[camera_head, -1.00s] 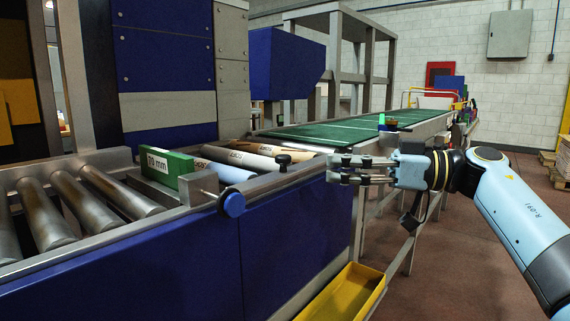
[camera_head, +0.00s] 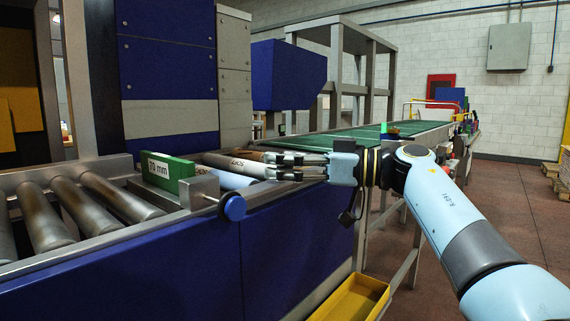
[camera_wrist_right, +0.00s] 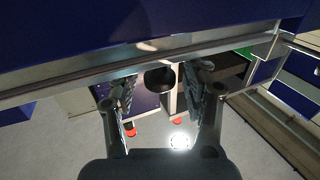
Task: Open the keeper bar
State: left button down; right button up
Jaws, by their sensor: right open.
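My right gripper (camera_head: 272,166) reaches in from the right in the head view, its fingers level with the front steel bar of the roller bed. In the right wrist view the two fingers (camera_wrist_right: 163,95) are spread apart, open. A round black knob (camera_wrist_right: 159,78) shows in the gap between them, beside the long steel bar (camera_wrist_right: 90,74). I cannot tell whether the fingers touch the knob. I take this bar with its knob for the keeper bar. In the head view the gripper hides the knob. My left gripper is not in view.
A green block marked 70 mm (camera_head: 168,172) stands at the left, near a blue round knob (camera_head: 234,208). Pale rolls (camera_head: 226,180) lie behind the bar. A yellow tray (camera_head: 352,298) sits low in front. A green conveyor (camera_head: 340,138) runs back.

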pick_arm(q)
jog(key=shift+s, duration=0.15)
pick_arm(e)
grip_shut()
jog(key=shift+f, duration=0.1)
jog(key=shift+s+d+y, duration=0.1)
jog(key=shift+d+y, duration=0.1)
jog(key=shift+y, duration=0.5)
jog(key=shift+s+d+n+t+y+b, duration=0.2)
jog(key=shift+n+t+y+b, duration=0.1)
jog(key=shift+n+y, duration=0.25)
jog(key=n+y+b, duration=0.1)
jog(key=d+n+y+b, duration=0.1)
jog(key=y+b, duration=0.1)
jog(key=shift+s, duration=0.3)
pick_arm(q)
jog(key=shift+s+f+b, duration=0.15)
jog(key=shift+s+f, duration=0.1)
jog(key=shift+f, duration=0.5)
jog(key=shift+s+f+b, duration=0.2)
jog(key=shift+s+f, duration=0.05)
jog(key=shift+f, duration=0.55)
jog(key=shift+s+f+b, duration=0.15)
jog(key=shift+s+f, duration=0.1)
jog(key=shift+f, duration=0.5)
pick_arm(e)
jog(key=shift+s+d+n+g+y, duration=0.15)
jog(key=shift+n+g+y, duration=0.2)
jog(key=shift+g+y, duration=0.1)
